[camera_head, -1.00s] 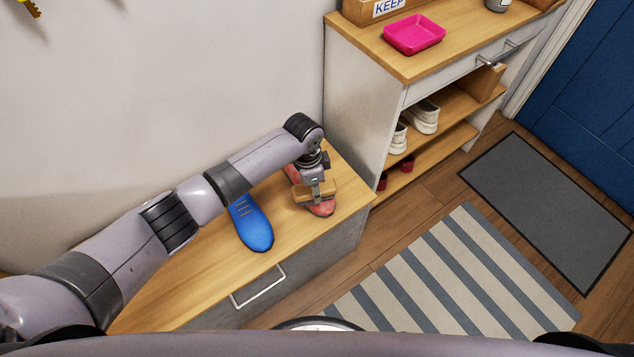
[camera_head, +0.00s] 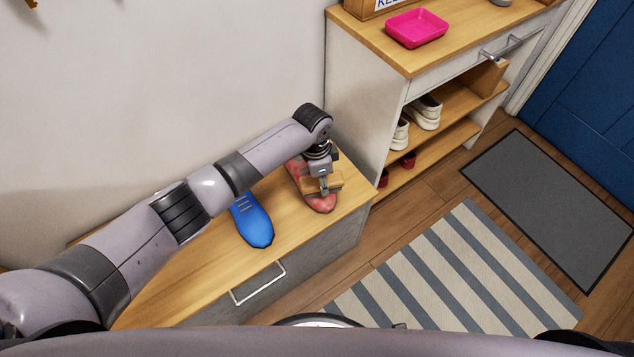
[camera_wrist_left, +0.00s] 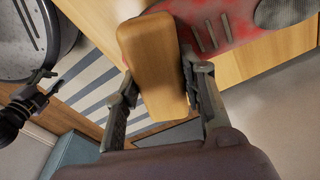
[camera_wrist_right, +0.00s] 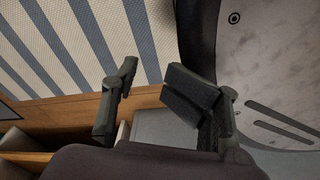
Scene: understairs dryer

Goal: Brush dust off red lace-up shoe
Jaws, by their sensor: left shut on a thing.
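The red lace-up shoe (camera_head: 322,204) lies on the wooden top of the low cabinet, partly hidden by my left gripper and the brush. My left gripper (camera_head: 323,187) is shut on a wooden block-shaped brush (camera_head: 309,184), held over the middle of the shoe. In the left wrist view the brush (camera_wrist_left: 150,55) sits between the fingers, with the red shoe (camera_wrist_left: 225,25) beyond it showing dark lace bars and pale greyish patches. Whether the bristles touch the shoe is hidden. My right gripper (camera_wrist_right: 150,80) is open and empty in the right wrist view.
A blue shoe (camera_head: 253,224) lies left of the red one on the cabinet top (camera_head: 205,268). A taller shelf unit at right carries a pink tray (camera_head: 416,28) and holds white shoes (camera_head: 425,113). A striped rug (camera_head: 455,275) and dark mat (camera_head: 550,210) cover the floor.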

